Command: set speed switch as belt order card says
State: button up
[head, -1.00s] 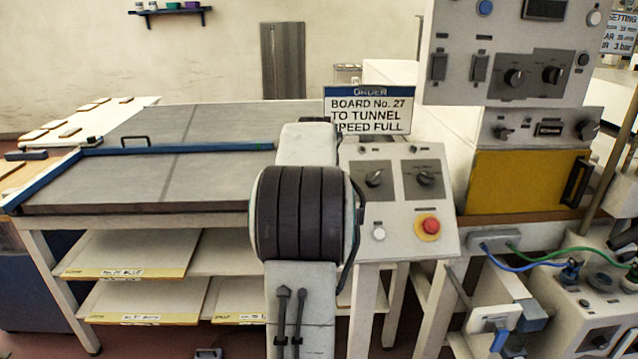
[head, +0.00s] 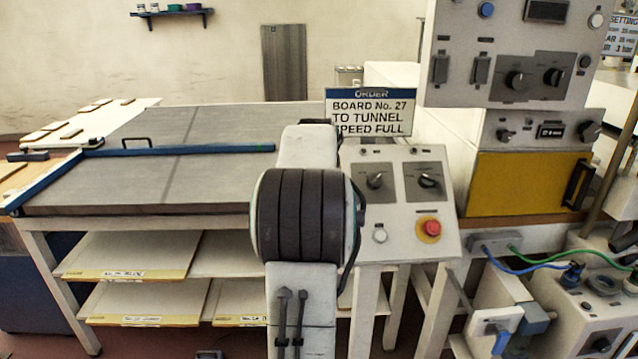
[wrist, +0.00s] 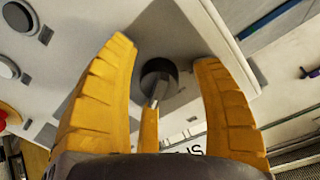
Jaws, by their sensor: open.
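The order card (head: 370,112) stands behind the sloped control panel (head: 400,262) and reads "BOARD No. 27 TO TUNNEL", then "PEED FULL", its first letter hidden. The panel carries a left rotary switch (head: 375,181) and a right rotary switch (head: 428,181); their small labels cannot be read. In the wrist view my gripper (wrist: 172,70) is open, with yellow fingers on either side of a dark round knob (wrist: 158,78) with a pale lever. I cannot tell whether they touch it. My arm hides the gripper in the head view.
A red stop button (head: 430,228) and a white button (head: 380,235) sit low on the panel. A larger control box (head: 510,95) overhangs at the right. A grey-topped table (head: 110,185) with a blue bar (head: 180,149) stands left.

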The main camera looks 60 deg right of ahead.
jog(key=shift+r, duration=0.15)
jog(key=v, duration=1.1)
jog(key=shift+s+a+r, duration=0.15)
jog(key=shift+a+r, duration=0.05)
jog(key=shift+a, duration=0.15)
dwell(0.4)
jog(key=s+a+f+n+g+y, duration=0.1)
jog(key=s+a+f+n+y, duration=0.15)
jog(key=a+f, duration=0.5)
jog(key=s+a+f+n+g+y, duration=0.1)
jog(key=s+a+f+n+y, duration=0.15)
jog(key=a+f, duration=0.45)
jog(key=a+r+n+t+y+p, duration=0.1)
jog(key=a+n+p, duration=0.5)
jog(key=a, duration=2.1)
jog(key=n+y, duration=0.1)
jog(key=n, duration=0.5)
jog(key=shift+w+a+y, duration=0.2)
jog(key=shift+w+y, duration=0.1)
